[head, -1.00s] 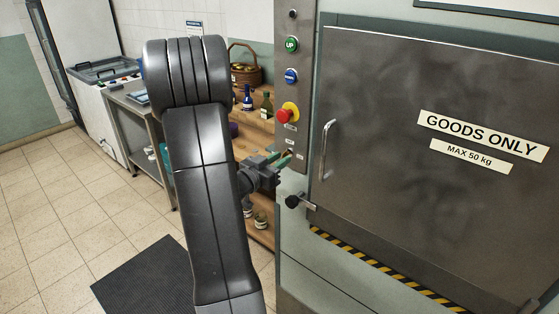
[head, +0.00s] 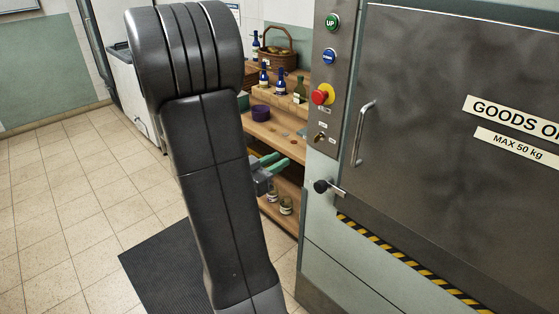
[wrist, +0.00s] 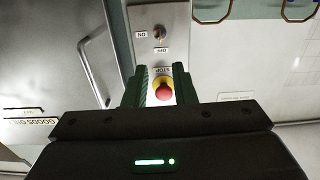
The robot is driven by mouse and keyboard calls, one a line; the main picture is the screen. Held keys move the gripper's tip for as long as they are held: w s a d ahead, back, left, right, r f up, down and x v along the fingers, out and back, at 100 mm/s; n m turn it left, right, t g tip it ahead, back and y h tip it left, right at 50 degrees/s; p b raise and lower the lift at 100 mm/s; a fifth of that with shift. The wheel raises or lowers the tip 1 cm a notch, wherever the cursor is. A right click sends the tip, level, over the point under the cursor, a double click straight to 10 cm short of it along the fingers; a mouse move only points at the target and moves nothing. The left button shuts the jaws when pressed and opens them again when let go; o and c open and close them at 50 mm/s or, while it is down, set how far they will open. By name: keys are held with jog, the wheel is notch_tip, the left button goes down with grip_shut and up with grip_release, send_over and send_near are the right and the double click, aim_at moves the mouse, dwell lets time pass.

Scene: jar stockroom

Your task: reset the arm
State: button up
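My dark arm stands large across the left middle of the head view, and its forearm hides part of the wrist. My gripper (head: 276,163) shows just right of the forearm, in front of the wooden shelves and left of the lift's control panel. In the wrist view my gripper (wrist: 162,76) has its two green fingers apart with nothing held. The red stop button (wrist: 164,90) on its yellow base appears between the fingers, beyond them. The same stop button (head: 322,96) shows on the panel in the head view.
The goods lift door (head: 430,150) with its handle (head: 362,133) fills the right. Wooden shelves (head: 262,128) hold bottles, a purple bowl (head: 261,113), a basket (head: 278,54) and jars. A dark mat (head: 165,268) lies on the tiled floor, which is open at left.

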jog(key=p+x, duration=0.2)
jog(key=x, duration=1.2)
jog(key=shift+a, duration=0.1)
